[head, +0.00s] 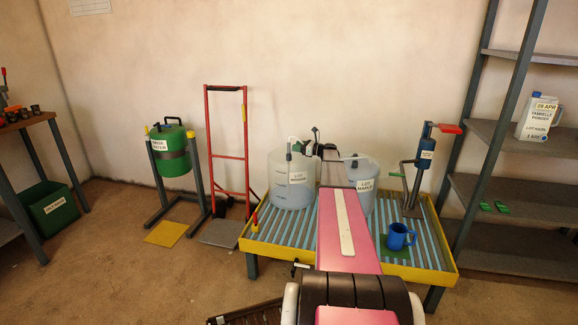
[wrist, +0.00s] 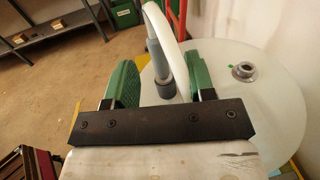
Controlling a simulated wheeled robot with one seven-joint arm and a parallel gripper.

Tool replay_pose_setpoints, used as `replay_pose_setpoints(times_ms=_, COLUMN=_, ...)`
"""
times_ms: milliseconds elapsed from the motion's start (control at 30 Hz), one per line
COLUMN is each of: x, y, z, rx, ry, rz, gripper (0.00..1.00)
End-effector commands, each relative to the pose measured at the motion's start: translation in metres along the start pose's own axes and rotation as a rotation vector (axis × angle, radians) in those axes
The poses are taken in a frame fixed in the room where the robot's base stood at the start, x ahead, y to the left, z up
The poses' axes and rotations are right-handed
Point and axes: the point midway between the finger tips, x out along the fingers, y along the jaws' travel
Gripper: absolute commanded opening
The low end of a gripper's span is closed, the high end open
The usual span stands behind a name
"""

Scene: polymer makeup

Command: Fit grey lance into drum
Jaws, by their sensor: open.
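My gripper (wrist: 163,66) is open, with its two green fingers apart on either side of the grey lance (wrist: 154,42) in the wrist view. The lance has a dark collar at its lower end, and a white hose arches beside it. A translucent white drum (wrist: 222,110) lies below and to the right, with a round grey port (wrist: 243,71) in its top. In the head view a drum (head: 283,187) stands left on the pallet and another labelled drum (head: 367,200) stands right. My pink arm hides part of the gap between them.
The yellow-rimmed pallet (head: 292,253) also holds a blue mug (head: 399,237) and a blue pump stand (head: 424,165). A red hand truck (head: 227,155) and a green drum on a stand (head: 172,146) are to the left. Shelving (head: 515,187) stands at right.

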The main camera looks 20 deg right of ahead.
Motion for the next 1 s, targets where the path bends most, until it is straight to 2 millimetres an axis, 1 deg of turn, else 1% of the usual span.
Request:
replay_pose_setpoints(times_ms=167, x=0.014, y=0.002, z=0.001, rx=-0.001, ry=0.0, rz=0.0, gripper=0.5)
replay_pose_setpoints(times_ms=400, x=0.047, y=0.003, z=0.003, rx=-0.001, ry=0.001, rz=0.0, gripper=0.5)
replay_pose_setpoints(times_ms=500, x=0.051, y=0.003, z=0.003, rx=-0.001, ry=0.001, rz=-0.001, gripper=0.5)
replay_pose_setpoints(times_ms=667, x=0.051, y=0.004, z=0.003, rx=-0.001, ry=0.001, rz=-0.001, gripper=0.5)
replay_pose_setpoints(times_ms=700, x=0.051, y=0.004, z=0.003, rx=-0.001, ry=0.001, rz=-0.001, gripper=0.43)
replay_pose_setpoints(times_ms=767, x=0.051, y=0.004, z=0.003, rx=-0.001, ry=0.001, rz=-0.001, gripper=0.24)
replay_pose_setpoints(times_ms=800, x=0.051, y=0.004, z=0.003, rx=-0.001, ry=0.001, rz=-0.001, gripper=0.11)
replay_pose_setpoints(times_ms=833, x=0.051, y=0.004, z=0.003, rx=-0.001, ry=0.001, rz=-0.001, gripper=0.01)
replay_pose_setpoints(times_ms=1000, x=0.051, y=0.004, z=0.003, rx=-0.001, ry=0.0, rz=0.0, gripper=0.0)
